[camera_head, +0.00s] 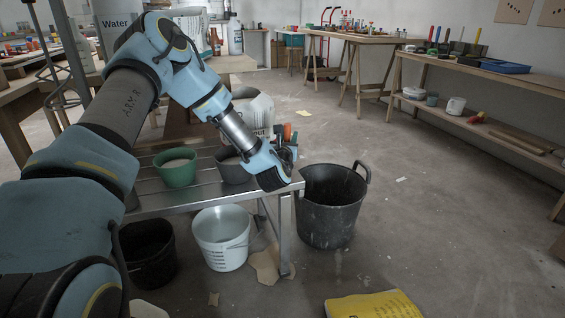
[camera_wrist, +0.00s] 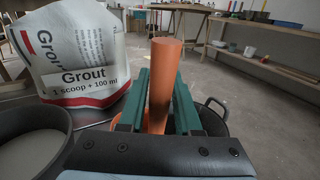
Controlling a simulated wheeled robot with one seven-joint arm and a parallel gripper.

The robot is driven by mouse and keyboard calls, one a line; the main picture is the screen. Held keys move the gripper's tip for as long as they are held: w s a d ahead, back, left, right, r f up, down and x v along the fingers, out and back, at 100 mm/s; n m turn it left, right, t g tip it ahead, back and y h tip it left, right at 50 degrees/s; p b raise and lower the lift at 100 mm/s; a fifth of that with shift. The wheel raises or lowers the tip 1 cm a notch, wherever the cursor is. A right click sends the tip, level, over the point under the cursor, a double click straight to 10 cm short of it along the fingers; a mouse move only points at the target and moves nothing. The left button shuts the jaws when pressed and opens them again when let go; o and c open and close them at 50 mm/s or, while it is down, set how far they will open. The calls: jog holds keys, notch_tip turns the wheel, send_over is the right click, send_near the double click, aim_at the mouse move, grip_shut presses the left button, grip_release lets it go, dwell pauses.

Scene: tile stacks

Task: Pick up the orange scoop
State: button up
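The orange scoop (camera_wrist: 163,75) shows in the wrist view as an upright round orange handle between the two green fingers of my gripper (camera_wrist: 163,95). The handle fills the space between the fingertips, and the fingers appear shut on it. Bits of orange show low beside both fingers, and the rest of the scoop is hidden behind my gripper. In the head view, the top of the scoop (camera_head: 287,131) shows beside the end of my arm, above the right end of the metal bench.
A grout bag (camera_wrist: 80,62) stands close on the left. A grey tub of pale powder (camera_wrist: 30,145) lies nearer. On the metal bench (camera_head: 185,203) stands a green tub (camera_head: 175,169). A black bucket (camera_head: 328,215) is on the floor to the right, where open floor begins.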

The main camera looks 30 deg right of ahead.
grip_shut()
dwell(1.0)
